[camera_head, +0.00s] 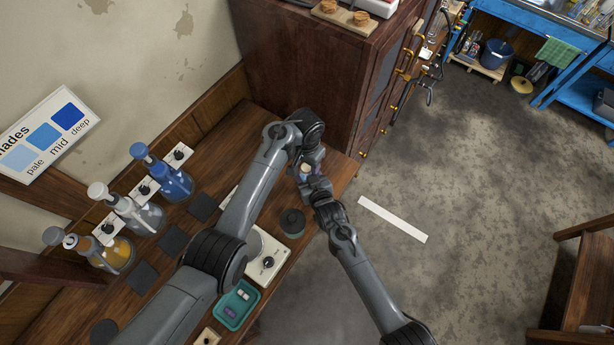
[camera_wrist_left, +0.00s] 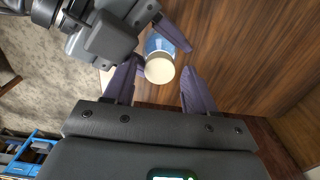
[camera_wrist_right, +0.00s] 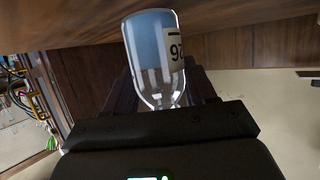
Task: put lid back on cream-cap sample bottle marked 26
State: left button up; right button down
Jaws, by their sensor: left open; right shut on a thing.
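The sample bottle (camera_wrist_right: 150,45) has clear glass, blue contents and a white label (camera_wrist_right: 175,48) with digits that appear upside down, consistent with 26. My right gripper (camera_wrist_left: 172,32) is shut on the bottle; its fingers also show beside the glass in the right wrist view. The cream cap (camera_wrist_left: 159,68) is at the bottle's top in the left wrist view; I cannot tell whether it is fully seated. My left gripper (camera_wrist_left: 160,80) is open, with its fingers on either side of the cap. In the head view, both grippers meet at the cream cap (camera_head: 305,170).
A teal tray (camera_head: 220,320) with small items and a white hotplate (camera_head: 270,263) sit on the bench near a dark round piece (camera_head: 292,222). A tall wooden cabinet (camera_head: 300,70) rises close behind the grippers.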

pick_arm(q)
jog(key=shift+r, duration=3.55)
pick_arm(e)
jog(key=shift+d+f, duration=0.15)
jog(key=shift+c, duration=1.4)
grip_release()
pick_arm(q)
jog(key=shift+r+p, duration=0.55)
jog(key=shift+p, duration=0.05)
pick_arm(e)
jog(key=v, duration=1)
jog(key=shift+s+r, duration=0.2)
jog(key=shift+s, duration=0.15)
jog(key=shift+d, duration=0.1)
